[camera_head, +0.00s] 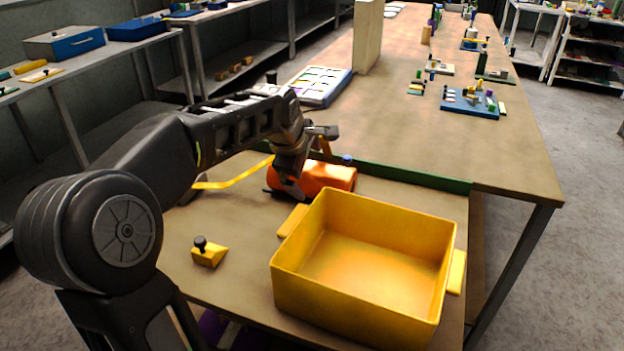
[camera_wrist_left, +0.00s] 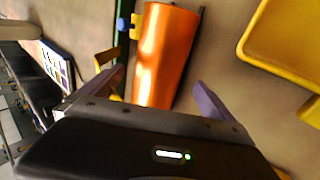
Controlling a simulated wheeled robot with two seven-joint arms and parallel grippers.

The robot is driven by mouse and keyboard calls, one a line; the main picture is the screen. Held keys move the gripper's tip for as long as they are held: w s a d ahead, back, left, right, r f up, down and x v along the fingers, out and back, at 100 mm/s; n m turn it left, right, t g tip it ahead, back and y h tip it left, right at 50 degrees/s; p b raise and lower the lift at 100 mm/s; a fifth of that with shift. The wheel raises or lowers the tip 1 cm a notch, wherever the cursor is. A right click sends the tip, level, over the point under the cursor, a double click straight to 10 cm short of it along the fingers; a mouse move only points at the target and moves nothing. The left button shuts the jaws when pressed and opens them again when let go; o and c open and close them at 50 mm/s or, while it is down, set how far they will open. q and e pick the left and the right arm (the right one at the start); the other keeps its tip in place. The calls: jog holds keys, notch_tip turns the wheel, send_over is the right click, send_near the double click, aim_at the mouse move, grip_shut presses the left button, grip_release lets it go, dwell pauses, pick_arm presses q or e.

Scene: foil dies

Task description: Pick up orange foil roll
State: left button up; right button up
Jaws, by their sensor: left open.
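The orange foil roll (camera_head: 326,177) lies on the table behind the yellow bin, partly hidden by my left gripper in the head view. In the left wrist view the shiny orange roll (camera_wrist_left: 163,58) runs lengthwise between the fingers. My left gripper (camera_head: 292,188) is at the roll's left end in the head view. Its two fingers (camera_wrist_left: 160,90) are open in the left wrist view, one on each side of the roll, with a gap visible on the right side. I cannot tell whether the left finger touches it. My right gripper is not in view.
A yellow bin (camera_head: 281,268), empty, stands just in front of the roll. A yellow block with a black knob (camera_head: 209,253) is at the front left. A green strip (camera_head: 420,178) runs behind the roll. A yellow strip (camera_head: 235,180) lies left of it.

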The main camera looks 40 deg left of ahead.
aim_at(310, 172)
pick_arm(q)
jog(key=shift+x, duration=2.65)
jog(key=c, duration=1.9)
jog(key=shift+w+r, duration=0.1)
jog(key=shift+r, duration=0.05)
jog(key=shift+c, duration=0.7)
notch_tip(310, 172, up, 10)
jog(key=shift+r+p, duration=0.1)
jog(key=shift+p, duration=0.5)
